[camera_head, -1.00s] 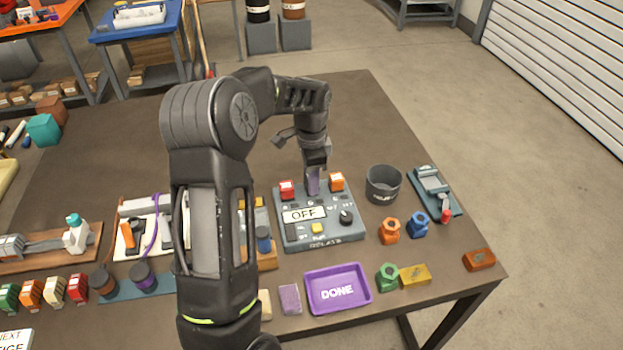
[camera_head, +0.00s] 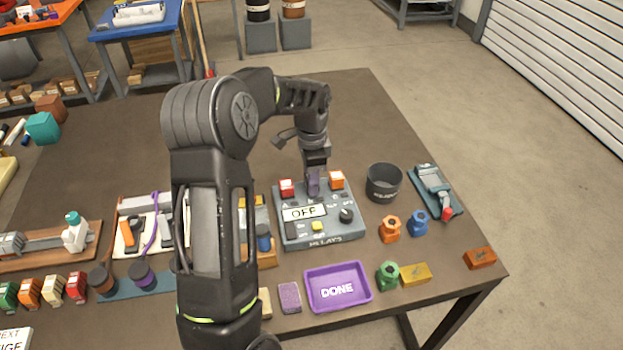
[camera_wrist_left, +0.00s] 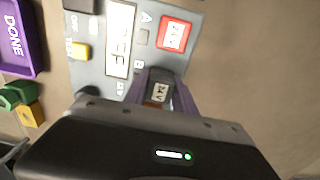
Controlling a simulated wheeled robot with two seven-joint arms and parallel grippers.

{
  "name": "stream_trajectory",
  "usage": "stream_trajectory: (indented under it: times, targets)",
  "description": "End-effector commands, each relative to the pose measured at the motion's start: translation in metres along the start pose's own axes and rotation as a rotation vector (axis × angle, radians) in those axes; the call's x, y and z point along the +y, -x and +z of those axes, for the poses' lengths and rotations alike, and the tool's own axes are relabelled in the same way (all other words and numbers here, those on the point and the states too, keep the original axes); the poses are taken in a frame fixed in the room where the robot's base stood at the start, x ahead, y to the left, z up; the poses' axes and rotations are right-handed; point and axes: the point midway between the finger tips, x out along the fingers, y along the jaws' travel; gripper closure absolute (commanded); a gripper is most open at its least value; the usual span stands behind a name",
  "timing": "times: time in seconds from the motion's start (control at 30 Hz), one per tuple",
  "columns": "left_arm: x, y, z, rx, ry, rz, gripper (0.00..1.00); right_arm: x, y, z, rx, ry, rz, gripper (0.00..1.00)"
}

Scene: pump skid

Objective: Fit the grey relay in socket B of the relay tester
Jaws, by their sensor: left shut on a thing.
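The relay tester (camera_head: 320,228) is a blue-grey box on the bench with a display reading OFF, a yellow button and a black knob. A red relay (camera_head: 287,188) stands at position A, and an orange relay (camera_head: 337,180) stands at the right end of the row. My left gripper (camera_head: 313,186) points down between them, over the row's middle. In the left wrist view its fingers are shut on the grey relay (camera_wrist_left: 160,88), beside the letter B. The relay's underside is hidden, so I cannot tell how deep it sits. My right gripper is out of view.
A dark bin (camera_head: 383,184) stands close right of the tester. A purple DONE tray (camera_head: 338,288) lies in front, with orange (camera_head: 390,229), blue (camera_head: 418,224) and green (camera_head: 388,276) fittings to the right. The bench behind the tester is clear.

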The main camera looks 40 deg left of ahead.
Motion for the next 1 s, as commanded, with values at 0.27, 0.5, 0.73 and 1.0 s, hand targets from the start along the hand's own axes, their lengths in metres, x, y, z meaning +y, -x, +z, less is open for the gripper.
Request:
stream_trajectory:
  times: [0.27, 0.5, 0.73, 1.0]
  targets:
    - [-0.0001, -0.0081, 0.0001, 0.000, 0.000, 0.000, 1.00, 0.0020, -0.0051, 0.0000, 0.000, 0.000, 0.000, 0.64]
    - [0.0000, -0.0088, 0.0002, 0.000, 0.000, 0.000, 0.67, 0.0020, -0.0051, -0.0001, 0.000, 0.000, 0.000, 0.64]
    - [0.0005, -0.0091, 0.0002, -0.001, 0.000, 0.002, 0.48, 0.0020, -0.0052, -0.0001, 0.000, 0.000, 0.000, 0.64]
    - [0.0001, -0.0092, 0.0004, -0.001, 0.000, 0.001, 0.43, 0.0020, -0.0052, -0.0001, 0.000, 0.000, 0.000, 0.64]
